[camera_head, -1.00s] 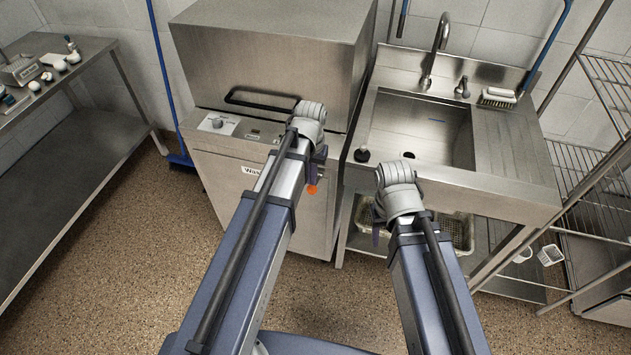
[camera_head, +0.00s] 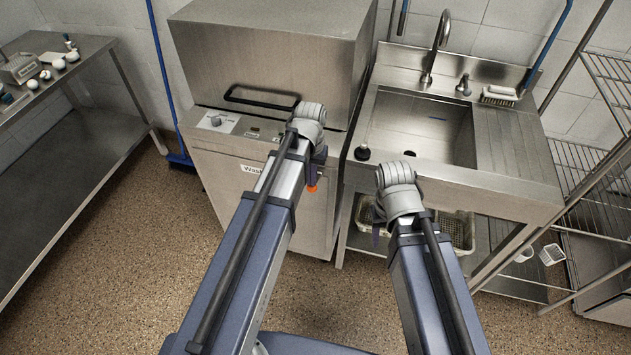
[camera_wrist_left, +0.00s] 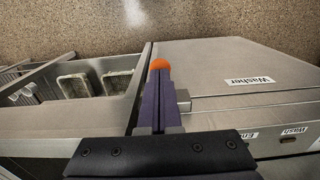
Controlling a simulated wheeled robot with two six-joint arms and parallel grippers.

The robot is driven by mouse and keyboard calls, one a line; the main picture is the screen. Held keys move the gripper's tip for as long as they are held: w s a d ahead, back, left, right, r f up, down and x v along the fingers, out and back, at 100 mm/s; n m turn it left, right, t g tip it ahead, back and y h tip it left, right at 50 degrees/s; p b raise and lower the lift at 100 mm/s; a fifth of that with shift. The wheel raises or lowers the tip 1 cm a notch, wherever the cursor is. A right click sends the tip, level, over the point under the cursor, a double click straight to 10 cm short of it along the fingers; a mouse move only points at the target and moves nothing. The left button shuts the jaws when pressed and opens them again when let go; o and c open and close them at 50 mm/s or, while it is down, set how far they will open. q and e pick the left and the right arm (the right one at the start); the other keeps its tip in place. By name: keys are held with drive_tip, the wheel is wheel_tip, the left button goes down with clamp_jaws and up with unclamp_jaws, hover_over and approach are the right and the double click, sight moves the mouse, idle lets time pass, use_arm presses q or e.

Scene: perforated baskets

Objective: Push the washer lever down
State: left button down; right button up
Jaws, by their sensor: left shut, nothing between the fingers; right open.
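The washer (camera_head: 232,170) is a steel machine with a boxy hood and a "Washer" label; its side also shows in the left wrist view (camera_wrist_left: 215,62). Its lever (camera_head: 260,98) is a black bar across the hood's front, its right end partly behind my left wrist. My left gripper (camera_head: 312,187) points down in front of the washer's right front side, below the lever and apart from it. In the left wrist view its purple fingers (camera_wrist_left: 160,66) are together with an orange tip, holding nothing. My right gripper (camera_head: 376,233) is mostly hidden behind its wrist, in front of the sink unit.
A sink (camera_head: 480,165) stands right of the washer, with a black knob (camera_head: 362,153) at its front left and baskets (camera_head: 463,232) below. A wire rack (camera_head: 590,150) is at far right.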

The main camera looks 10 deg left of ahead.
sight(311, 188)
use_arm(q)
drive_tip(key=shift+s+f+b, duration=0.1)
drive_tip(key=shift+f+b, duration=3.4)
drive_tip(key=shift+f, duration=0.15)
drive_tip(key=shift+r, duration=0.2)
wheel_tip(311, 188, up, 12)
drive_tip(key=p, duration=1.2)
drive_tip(key=shift+s+d, duration=0.15)
drive_tip(key=shift+s, duration=0.05)
drive_tip(key=s+d+m+y, duration=0.1)
drive_tip(key=s+d+m, duration=0.2)
drive_tip(key=s+d, duration=0.7)
drive_tip(key=s, duration=0.3)
drive_tip(key=shift+s, duration=0.35)
